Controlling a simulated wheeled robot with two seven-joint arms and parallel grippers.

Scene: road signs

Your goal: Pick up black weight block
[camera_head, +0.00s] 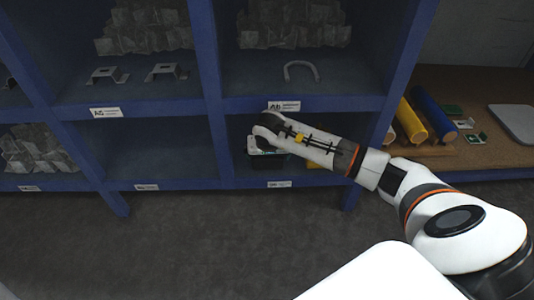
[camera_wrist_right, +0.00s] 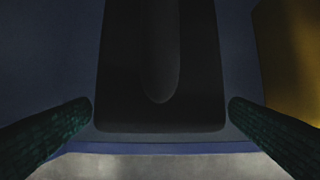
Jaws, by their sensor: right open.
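The black weight block (camera_wrist_right: 120,85) fills the middle of the right wrist view. It is dark, with a rounded groove down its centre. My right gripper (camera_wrist_right: 160,108) is open, with one dark green finger pad on each side of the block's near end and a gap on both sides. In the head view, my right gripper (camera_head: 256,146) reaches into the lower middle-right shelf compartment. There the block is mostly hidden by the gripper and arm. My left gripper is not in view.
A yellow object (camera_wrist_right: 290,50) stands right of the block. The blue shelf (camera_head: 215,110) surrounds the gripper with a board above and below and an upright at left. Upper compartments hold bagged parts (camera_head: 290,28) and metal brackets (camera_head: 166,70). The compartment to the left is empty.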

